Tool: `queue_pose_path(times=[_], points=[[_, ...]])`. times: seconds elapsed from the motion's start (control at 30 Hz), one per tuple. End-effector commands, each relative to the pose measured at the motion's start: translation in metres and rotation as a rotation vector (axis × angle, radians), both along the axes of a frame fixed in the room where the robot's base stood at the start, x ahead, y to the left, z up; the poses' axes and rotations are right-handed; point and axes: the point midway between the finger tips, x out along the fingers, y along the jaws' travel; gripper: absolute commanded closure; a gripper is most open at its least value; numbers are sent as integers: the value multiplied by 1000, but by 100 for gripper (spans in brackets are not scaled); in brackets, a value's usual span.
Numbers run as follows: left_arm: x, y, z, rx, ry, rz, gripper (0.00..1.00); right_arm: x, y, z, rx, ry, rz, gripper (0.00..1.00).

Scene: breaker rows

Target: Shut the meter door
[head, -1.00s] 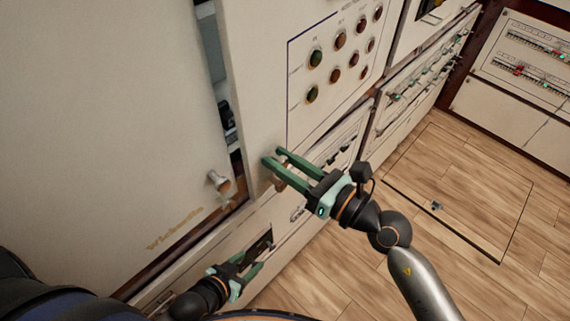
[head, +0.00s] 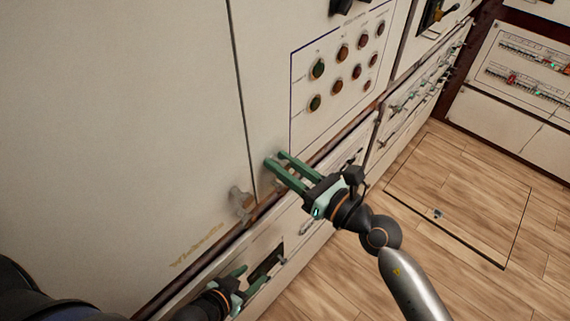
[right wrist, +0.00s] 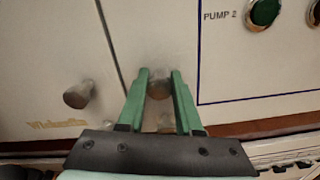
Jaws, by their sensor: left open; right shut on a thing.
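A large cream door (head: 120,120) with gold lettering fills the left of the head view. Which door is the meter door is not readable. Its knob (head: 240,203) looks blurred and also shows in the right wrist view (right wrist: 78,95). Only a thin dark seam separates it from the panel (head: 270,105) with coloured lights. My right gripper (head: 275,160) is shut on that panel's knob (right wrist: 159,84), near its lower left corner. My left gripper (head: 254,278) is open, low before the lower cabinet front, apart from the lettered door's knob.
Lower cabinet fronts (head: 310,220) run beneath a dark red rail. Breaker rows (head: 425,90) lie farther right, with another breaker panel (head: 520,75) at the far right.

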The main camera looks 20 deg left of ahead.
Motion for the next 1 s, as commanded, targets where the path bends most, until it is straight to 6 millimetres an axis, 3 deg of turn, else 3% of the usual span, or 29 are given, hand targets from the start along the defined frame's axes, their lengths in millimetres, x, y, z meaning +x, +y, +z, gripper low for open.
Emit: queue_pose_path(times=[0.27,0.3,0.53,1.0], points=[[0,0,0,0,0,0,46,0,3,6,11,-6,0,100],[0,0,0,0,0,0,46,0,3,6,11,-6,0,64],[0,0,0,0,0,0,46,-1,4,6,12,-6,3,38],[0,0,0,0,0,0,46,-4,4,6,12,-4,10,36]])
